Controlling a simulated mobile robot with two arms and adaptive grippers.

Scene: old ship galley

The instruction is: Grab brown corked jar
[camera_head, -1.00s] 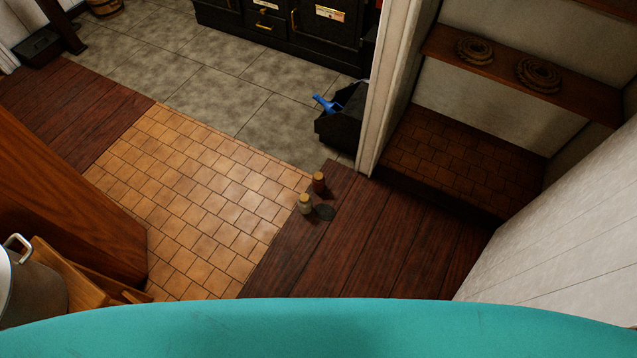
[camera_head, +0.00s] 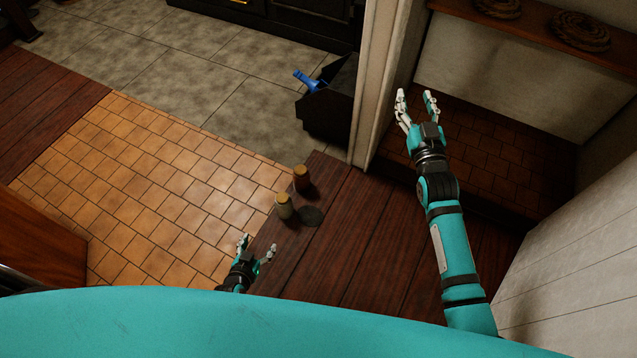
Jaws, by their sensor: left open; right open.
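The brown corked jar (camera_head: 301,179) stands upright on the dark plank floor, near the edge of the orange tiles. A paler, yellowish corked jar (camera_head: 284,207) stands just in front of it and to the left. My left gripper (camera_head: 256,246) is open and empty, below the two jars in the picture and apart from them. My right gripper (camera_head: 416,98) is open and empty, up and to the right of the jars, in front of the wall recess.
A black bin (camera_head: 329,103) with a blue-handled tool (camera_head: 307,81) stands by the white post (camera_head: 383,90). Rope coils (camera_head: 580,31) lie on a shelf (camera_head: 540,30). The tiled floor (camera_head: 150,190) at left is clear.

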